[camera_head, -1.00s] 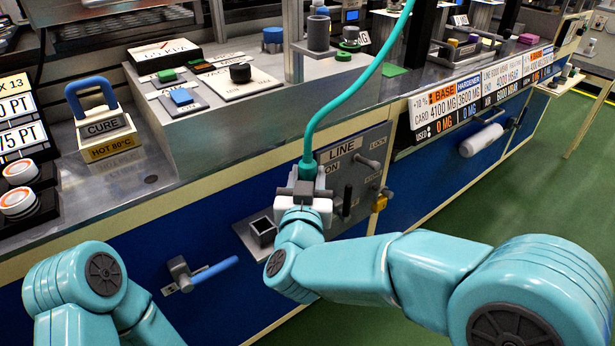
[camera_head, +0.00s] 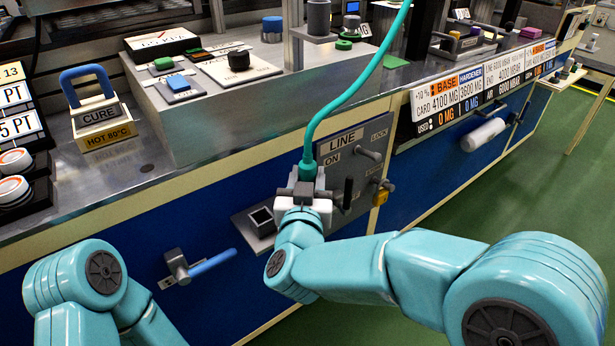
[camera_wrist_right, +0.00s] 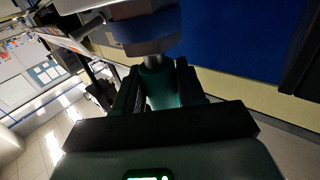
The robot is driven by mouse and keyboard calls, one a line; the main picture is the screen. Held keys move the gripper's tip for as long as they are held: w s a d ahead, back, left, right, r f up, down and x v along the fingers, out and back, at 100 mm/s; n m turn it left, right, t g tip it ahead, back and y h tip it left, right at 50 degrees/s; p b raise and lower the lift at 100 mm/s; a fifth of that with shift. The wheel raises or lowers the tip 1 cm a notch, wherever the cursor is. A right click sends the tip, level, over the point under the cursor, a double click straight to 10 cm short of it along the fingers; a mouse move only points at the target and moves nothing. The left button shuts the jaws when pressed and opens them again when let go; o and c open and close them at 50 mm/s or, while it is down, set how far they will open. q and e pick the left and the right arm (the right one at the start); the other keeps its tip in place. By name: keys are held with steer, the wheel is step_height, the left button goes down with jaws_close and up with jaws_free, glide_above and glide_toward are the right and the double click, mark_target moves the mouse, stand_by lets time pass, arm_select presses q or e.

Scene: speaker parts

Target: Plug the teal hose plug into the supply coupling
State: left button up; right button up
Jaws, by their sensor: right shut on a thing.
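The teal hose plug (camera_head: 307,171) is upright in my right gripper (camera_head: 305,192), with its teal hose (camera_head: 335,108) rising to the top of the head view. In the right wrist view, the dark fingers close on the teal plug (camera_wrist_right: 160,88), and a grey and blue round part (camera_wrist_right: 148,32) lies just beyond it. A square socket with a dark opening (camera_head: 262,221) sits on a grey plate left of my right gripper; I cannot tell whether it is the supply coupling. The plug's lower end is hidden by the gripper. My left arm shows at lower left, its gripper out of sight.
The LINE panel (camera_head: 345,148), with knobs and a lever, stands right behind my right gripper. A blue handle (camera_head: 212,263) sticks out of the blue cabinet front at lower left. The bench above holds a grey console (camera_head: 250,115) and a CURE block (camera_head: 103,117).

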steer(key=shift+f+b, duration=0.6)
steer(key=shift+f, duration=0.2)
steer(key=o, duration=1.1)
steer(key=shift+o, duration=0.2)
